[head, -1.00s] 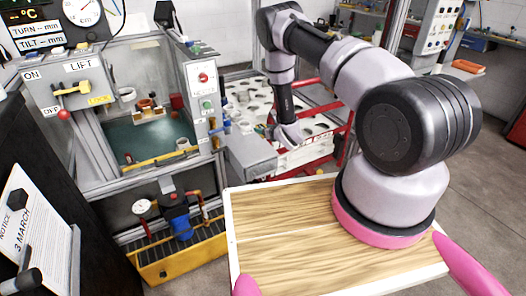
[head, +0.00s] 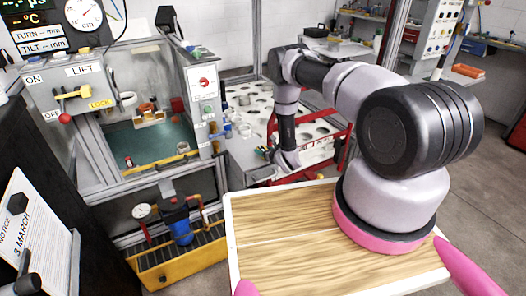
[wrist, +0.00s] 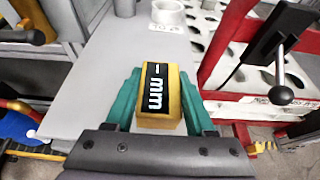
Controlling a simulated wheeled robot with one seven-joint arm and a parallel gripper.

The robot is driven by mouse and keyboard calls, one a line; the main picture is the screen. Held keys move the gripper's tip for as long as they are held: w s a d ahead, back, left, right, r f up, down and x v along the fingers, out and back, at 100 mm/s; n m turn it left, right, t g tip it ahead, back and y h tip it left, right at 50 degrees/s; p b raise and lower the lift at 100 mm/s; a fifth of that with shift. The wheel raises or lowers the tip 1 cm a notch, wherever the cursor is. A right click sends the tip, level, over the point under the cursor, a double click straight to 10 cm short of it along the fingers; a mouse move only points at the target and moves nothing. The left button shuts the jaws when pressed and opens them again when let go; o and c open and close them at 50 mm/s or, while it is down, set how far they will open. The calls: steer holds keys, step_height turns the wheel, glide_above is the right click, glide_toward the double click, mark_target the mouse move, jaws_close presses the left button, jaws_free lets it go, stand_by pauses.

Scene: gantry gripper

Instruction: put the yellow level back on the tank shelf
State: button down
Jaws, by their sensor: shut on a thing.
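The yellow level (wrist: 174,110) is a small yellow block with a black face reading "– mm". My gripper (wrist: 160,98) has its teal fingers on either side of it and is shut on it. In the wrist view the level is over a grey shelf (wrist: 110,75); I cannot tell whether it touches. In the head view my gripper (head: 268,152) is beside the right end of the grey shelf (head: 244,170), right of the tank (head: 155,143). The level is small and partly hidden there.
A pale rack with round holes (wrist: 205,50) and a red frame (wrist: 225,45) are close on the right. A black lever (wrist: 280,92) juts out there. A white ring-shaped cup (wrist: 168,12) stands at the shelf's far end. The wooden board (head: 280,225) is clear in front.

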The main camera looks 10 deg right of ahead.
steer(key=shift+c, duration=1.2)
jaws_free()
steer(key=shift+f, duration=0.1)
